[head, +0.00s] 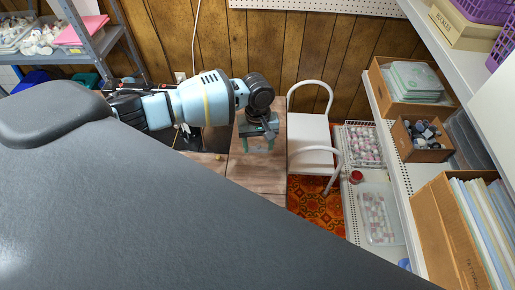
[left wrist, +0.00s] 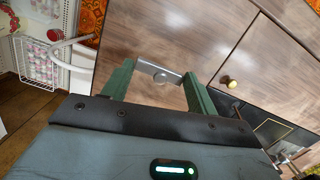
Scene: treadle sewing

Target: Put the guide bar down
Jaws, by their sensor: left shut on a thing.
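My left gripper (head: 259,143) hangs over the wooden tabletop (head: 255,173) in the head view, with its green fingers pointing down. In the left wrist view, the green fingers of this gripper (left wrist: 158,80) are apart, with a small grey metal bar (left wrist: 158,73), which looks like the guide bar, spanning between their tips. The gripper is shut on it. The wood surface (left wrist: 150,35) lies behind the bar; I cannot tell whether the bar touches it. In the head view the bar is too small to make out. My right gripper is not in view.
A white chair (head: 309,130) stands right of the table. Beyond it are a wire basket of spools (head: 363,145), a clear bin (head: 379,214) and a white shelf with boxes. A round brass-coloured knob (left wrist: 225,80) sits on the wood. The tabletop around the gripper looks clear.

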